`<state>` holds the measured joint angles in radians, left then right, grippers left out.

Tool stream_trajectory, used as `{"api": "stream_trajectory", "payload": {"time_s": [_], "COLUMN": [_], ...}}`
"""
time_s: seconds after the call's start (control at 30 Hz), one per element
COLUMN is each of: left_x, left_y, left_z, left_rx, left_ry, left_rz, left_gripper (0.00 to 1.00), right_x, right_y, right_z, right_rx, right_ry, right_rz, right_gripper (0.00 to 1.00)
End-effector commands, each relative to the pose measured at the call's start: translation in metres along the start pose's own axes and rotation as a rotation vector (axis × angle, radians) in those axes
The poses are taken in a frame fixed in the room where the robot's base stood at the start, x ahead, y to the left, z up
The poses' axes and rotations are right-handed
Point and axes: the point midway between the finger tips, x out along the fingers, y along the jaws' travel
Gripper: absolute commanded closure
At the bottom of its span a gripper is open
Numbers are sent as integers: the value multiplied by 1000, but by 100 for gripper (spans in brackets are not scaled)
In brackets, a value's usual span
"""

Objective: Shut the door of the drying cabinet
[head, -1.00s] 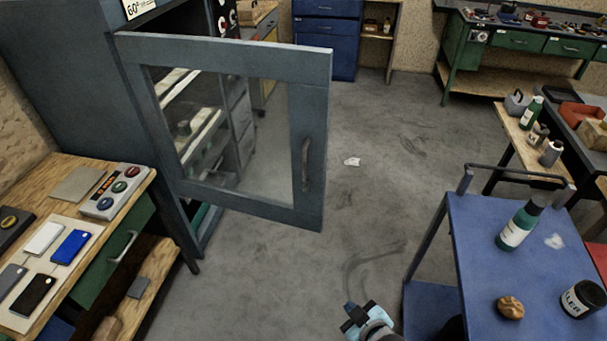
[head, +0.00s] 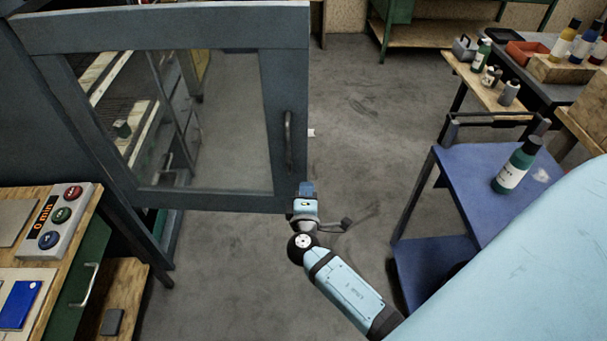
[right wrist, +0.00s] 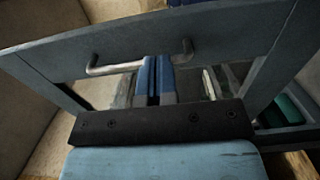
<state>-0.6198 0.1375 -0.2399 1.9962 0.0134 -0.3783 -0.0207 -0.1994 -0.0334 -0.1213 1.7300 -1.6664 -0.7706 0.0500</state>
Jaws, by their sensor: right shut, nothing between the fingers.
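The drying cabinet's door (head: 290,75), a grey-blue frame with a window, stands open, swung out from the cabinet (head: 60,130) at the left. Its bar handle (head: 289,140) is on the door's right upright. My right gripper (head: 305,188) is shut and empty at the door's lower right corner, below the handle. In the right wrist view its blue fingers (right wrist: 156,78) appear in front of the door frame (right wrist: 225,48), overlapping the middle of the handle (right wrist: 108,69). I cannot tell whether they touch. My left gripper is not in view.
A wooden bench (head: 75,255) with a button box (head: 62,220) stands at the lower left, near the door. A blue trolley (head: 465,185) with a green bottle (head: 517,165) is at the right. Floor between door and trolley is clear.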

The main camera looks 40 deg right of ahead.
Motion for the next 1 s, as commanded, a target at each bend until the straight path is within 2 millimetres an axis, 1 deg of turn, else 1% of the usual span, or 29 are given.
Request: {"api": "stream_trajectory", "payload": {"time_s": [0.03, 0.1, 0.3, 0.4, 0.5, 0.7, 1.0], "left_x": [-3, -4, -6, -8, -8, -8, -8], "left_y": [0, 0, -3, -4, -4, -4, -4], "left_z": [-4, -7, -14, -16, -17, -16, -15], "left_rx": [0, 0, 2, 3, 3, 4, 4], "left_ry": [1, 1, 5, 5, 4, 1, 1], "left_rz": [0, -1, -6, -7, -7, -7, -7], "left_gripper": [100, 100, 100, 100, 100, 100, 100], "right_x": [13, 28, 69, 85, 96, 105, 105], "right_y": [4, 3, 2, 2, 1, 0, -1], "right_z": [-1, 0, 0, 0, -1, 0, 0], "right_rx": [0, 1, 1, 1, 3, 2, 2], "right_ry": [-1, -1, 0, -1, 1, 1, 1], "right_rz": [2, 1, 0, -1, -1, -2, -2], "right_gripper": [100, 100, 100, 100, 100, 100, 100]}}
